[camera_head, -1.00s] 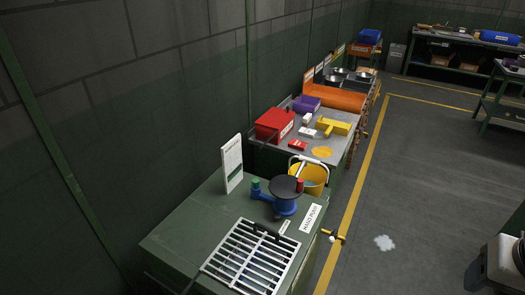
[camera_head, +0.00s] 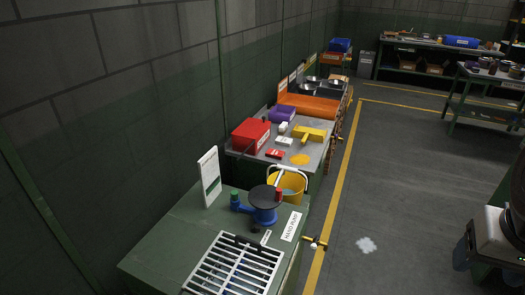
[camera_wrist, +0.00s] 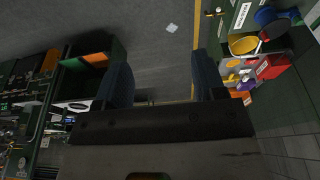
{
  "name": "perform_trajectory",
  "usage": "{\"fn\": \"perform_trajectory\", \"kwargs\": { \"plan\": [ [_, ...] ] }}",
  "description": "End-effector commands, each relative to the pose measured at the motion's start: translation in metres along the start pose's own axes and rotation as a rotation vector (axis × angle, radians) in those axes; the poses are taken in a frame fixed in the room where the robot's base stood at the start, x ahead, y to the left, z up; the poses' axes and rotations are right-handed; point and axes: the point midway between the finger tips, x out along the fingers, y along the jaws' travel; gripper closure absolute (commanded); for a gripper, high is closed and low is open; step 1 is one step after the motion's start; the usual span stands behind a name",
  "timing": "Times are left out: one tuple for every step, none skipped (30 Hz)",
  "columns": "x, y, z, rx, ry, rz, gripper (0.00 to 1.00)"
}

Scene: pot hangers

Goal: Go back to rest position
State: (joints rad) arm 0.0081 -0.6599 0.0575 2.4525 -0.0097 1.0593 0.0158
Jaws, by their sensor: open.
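My gripper (camera_wrist: 162,66) shows in the wrist view as two dark blue fingers spread apart, with nothing between them. Beyond the fingers are the grey floor and the yellow floor line (camera_wrist: 196,28). The fingers appear clear of any bench or object. The gripper's fingers are not visible in the head view.
A green bench (camera_head: 160,244) holds a metal grate (camera_head: 236,265) and a blue hand pump (camera_head: 264,214). A yellow bucket (camera_head: 291,184), a red box (camera_head: 250,134) and an orange bench (camera_head: 312,106) stand beyond. The grey floor (camera_head: 400,190) at right is largely clear.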

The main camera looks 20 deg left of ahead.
Motion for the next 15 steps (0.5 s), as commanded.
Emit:
{"fn": "perform_trajectory", "kwargs": {
  "plan": [
    [0.002, 0.000, 0.000, 0.000, -0.001, 0.000, 0.36],
    [0.004, 0.000, 0.001, 0.000, -0.002, 0.000, 0.36],
    [0.009, 0.000, 0.002, 0.000, -0.003, 0.000, 0.36],
    [0.014, 0.000, 0.003, 0.000, -0.004, 0.000, 0.36],
    [0.020, 0.000, 0.004, 0.000, -0.004, 0.000, 0.36],
    [0.028, 0.000, 0.006, 0.000, -0.004, 0.000, 0.36],
    [0.034, 0.000, 0.008, 0.000, -0.003, 0.000, 0.36],
    [0.041, 0.000, 0.010, 0.000, -0.004, 0.000, 0.36],
    [0.048, 0.000, 0.011, 0.000, -0.003, 0.000, 0.36],
    [0.052, 0.000, 0.012, 0.000, -0.002, 0.000, 0.36],
    [0.056, 0.000, 0.013, 0.000, -0.003, 0.000, 0.36],
    [0.058, 0.000, 0.014, 0.000, -0.002, 0.000, 0.36],
    [0.059, 0.000, 0.014, 0.000, -0.001, 0.000, 0.36],
    [0.059, 0.000, 0.014, 0.000, 0.000, 0.000, 0.36],
    [0.059, 0.000, 0.014, 0.000, 0.000, 0.000, 0.36]
  ]
}}
